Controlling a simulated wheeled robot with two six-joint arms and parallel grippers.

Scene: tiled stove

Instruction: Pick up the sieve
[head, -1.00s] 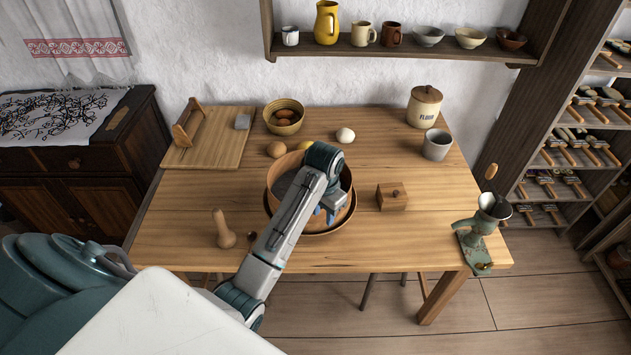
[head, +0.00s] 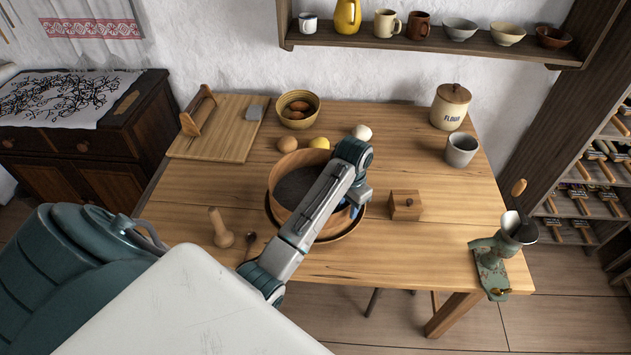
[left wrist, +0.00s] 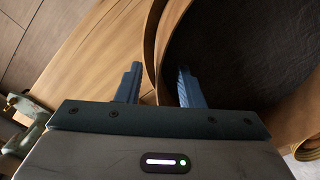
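The sieve (head: 284,171) is a round wooden hoop with a dark mesh. It sits in or on a wider wooden bowl (head: 327,238) near the middle of the table. My left gripper (head: 354,208) is at the sieve's right side, largely hidden behind its own arm in the head view. In the left wrist view my left gripper (left wrist: 158,84) is open, with its fingers apart. The curved wooden rim (left wrist: 152,45) runs between them, with one finger on the mesh side and one outside. I cannot tell whether either finger touches it. My right gripper is not in view.
A small wooden box (head: 405,205) stands just right of the bowl. A grinder (head: 500,253) is clamped at the right edge.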

